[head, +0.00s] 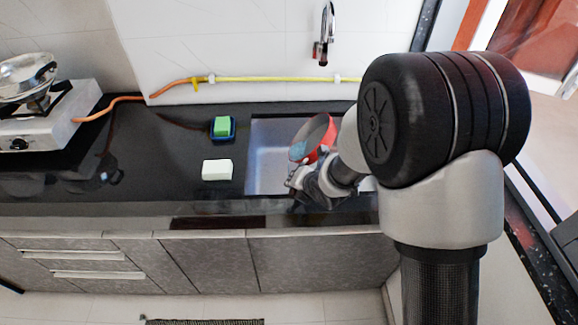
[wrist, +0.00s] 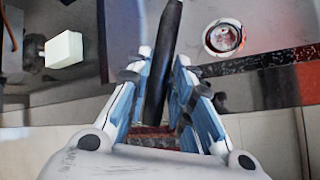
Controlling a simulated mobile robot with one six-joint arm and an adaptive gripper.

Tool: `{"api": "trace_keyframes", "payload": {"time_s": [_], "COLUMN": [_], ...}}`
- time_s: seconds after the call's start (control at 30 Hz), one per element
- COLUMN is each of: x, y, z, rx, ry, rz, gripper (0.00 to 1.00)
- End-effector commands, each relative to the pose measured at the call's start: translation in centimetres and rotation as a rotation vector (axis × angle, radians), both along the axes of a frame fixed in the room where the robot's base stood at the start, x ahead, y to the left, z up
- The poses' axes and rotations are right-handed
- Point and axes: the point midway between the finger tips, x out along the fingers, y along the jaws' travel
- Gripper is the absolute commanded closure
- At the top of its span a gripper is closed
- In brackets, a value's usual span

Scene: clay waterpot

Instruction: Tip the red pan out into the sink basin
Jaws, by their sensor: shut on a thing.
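The red pan (head: 320,131) is in the head view, held up over the sink basin (head: 268,165) and tilted steeply on its side. A small blue-teal thing (head: 299,150) shows at its lower left edge; I cannot tell whether it is inside the pan. My gripper (head: 303,183) is at the front edge of the basin, below the pan. In the wrist view my gripper (wrist: 160,100) is shut on the pan's black handle (wrist: 165,55), which runs up between the fingers. The pan's body is not clearly visible there. My arm hides the basin's right part.
A white block (head: 217,169) lies on the black counter left of the basin; it also shows in the wrist view (wrist: 64,49). A green sponge (head: 222,126) sits in a blue dish behind it. A tap (head: 323,40) is on the wall. A stove (head: 45,125) stands far left.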

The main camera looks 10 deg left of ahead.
Motion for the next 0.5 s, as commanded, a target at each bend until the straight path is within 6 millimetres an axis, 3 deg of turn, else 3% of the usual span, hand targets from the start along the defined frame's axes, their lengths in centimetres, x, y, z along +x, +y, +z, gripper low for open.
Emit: {"api": "trace_keyframes", "payload": {"time_s": [0.5], "x": [0.2], "y": [1.1], "z": [0.7], "rx": [-0.102], "ry": [-0.012], "rz": [-0.002], "gripper": [1.0]}}
